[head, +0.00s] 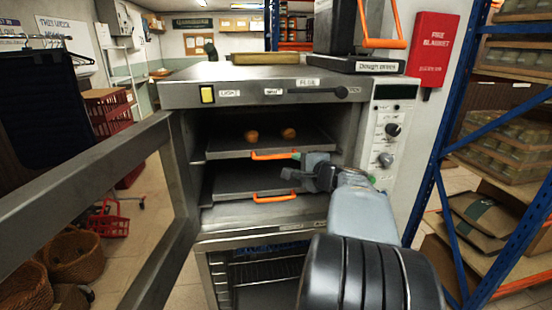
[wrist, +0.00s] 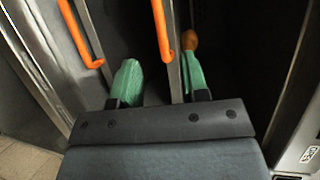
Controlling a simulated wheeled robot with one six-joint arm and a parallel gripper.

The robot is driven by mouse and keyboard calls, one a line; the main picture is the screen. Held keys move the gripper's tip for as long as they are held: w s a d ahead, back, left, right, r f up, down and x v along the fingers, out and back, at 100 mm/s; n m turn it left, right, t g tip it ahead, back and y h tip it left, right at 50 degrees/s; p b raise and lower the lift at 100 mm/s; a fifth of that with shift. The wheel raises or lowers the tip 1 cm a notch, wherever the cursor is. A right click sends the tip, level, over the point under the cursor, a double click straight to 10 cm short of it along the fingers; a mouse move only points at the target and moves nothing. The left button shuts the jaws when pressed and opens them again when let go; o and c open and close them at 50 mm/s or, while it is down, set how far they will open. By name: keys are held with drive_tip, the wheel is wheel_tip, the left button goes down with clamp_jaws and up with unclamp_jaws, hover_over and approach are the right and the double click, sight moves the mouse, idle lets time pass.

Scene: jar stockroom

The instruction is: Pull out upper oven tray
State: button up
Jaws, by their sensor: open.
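The upper oven tray (head: 225,154) sits inside the open oven (head: 240,92) and carries two small brown round items (head: 252,136). Its orange handle (head: 272,156) is at the front edge. My gripper (head: 290,165) is at the right end of this handle, jaws open. In the wrist view, the green fingertips (wrist: 160,80) stand apart on either side of the upper handle (wrist: 161,32) and tray edge; contact cannot be told. The lower tray (head: 228,187) is below, with its own orange handle (head: 274,198), which also shows at left in the wrist view (wrist: 80,35).
The oven door (head: 85,190) stands open to the left. A control panel (head: 390,135) is at right of the opening. A blue rack (head: 437,190) stands further right. Wicker baskets (head: 72,255) and a red basket (head: 108,226) are on the floor at left.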

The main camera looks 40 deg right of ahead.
sight(277, 157)
drive_tip(key=w, duration=0.4)
drive_tip(key=w+f+p, duration=0.1)
drive_tip(key=w, duration=0.3)
drive_tip(key=w+f, duration=0.1)
drive_tip(key=w, duration=0.3)
drive_tip(key=shift+d+f+p, duration=0.2)
drive_tip(key=shift+p, duration=0.2)
clamp_jaws()
